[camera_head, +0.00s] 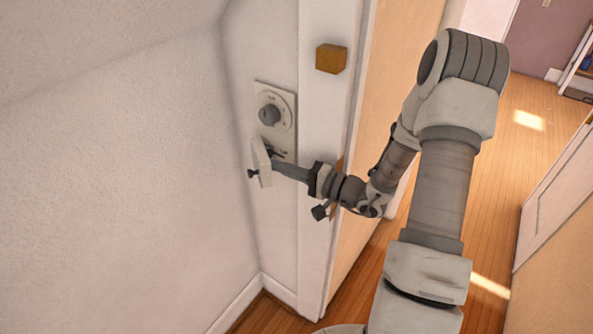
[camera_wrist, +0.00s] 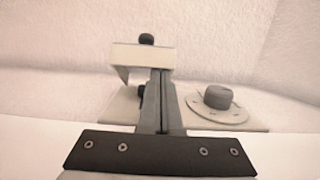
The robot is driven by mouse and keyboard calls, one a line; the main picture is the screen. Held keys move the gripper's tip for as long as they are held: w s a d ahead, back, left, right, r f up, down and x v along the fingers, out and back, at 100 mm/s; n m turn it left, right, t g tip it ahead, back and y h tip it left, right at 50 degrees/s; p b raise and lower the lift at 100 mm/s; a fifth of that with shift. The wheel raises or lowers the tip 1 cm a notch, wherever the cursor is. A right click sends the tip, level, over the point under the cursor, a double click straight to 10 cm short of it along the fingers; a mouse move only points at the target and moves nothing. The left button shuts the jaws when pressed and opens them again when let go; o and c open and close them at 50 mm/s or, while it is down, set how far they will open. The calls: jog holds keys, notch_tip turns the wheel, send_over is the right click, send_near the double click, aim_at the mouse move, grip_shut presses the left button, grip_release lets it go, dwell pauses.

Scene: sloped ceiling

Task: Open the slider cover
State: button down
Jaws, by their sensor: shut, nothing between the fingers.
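A pale control plate (camera_head: 288,93) is on the white wall panel, with a round grey dial (camera_head: 269,115) in its upper part. Below the dial, the white slider cover (camera_head: 261,160) stands out from the plate at an angle, with a small dark knob on its outer side. In the wrist view the cover (camera_wrist: 143,57) is just beyond my fingertips, and the dial (camera_wrist: 218,98) is to the right. My gripper (camera_head: 275,166) is shut and empty, its tips close against the cover's plate-facing side; I cannot tell whether they touch. Dark parts show on the plate behind the cover, partly hidden by the fingers.
A yellow-brown block (camera_head: 331,58) sits on the white panel above and right of the plate. A textured white wall (camera_head: 110,180) fills the left side. The wooden floor (camera_head: 520,130) is open at the right, with a white door (camera_head: 553,195) at the right edge.

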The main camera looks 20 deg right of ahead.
aim_at(256, 163)
jog(key=shift+x, duration=1.3)
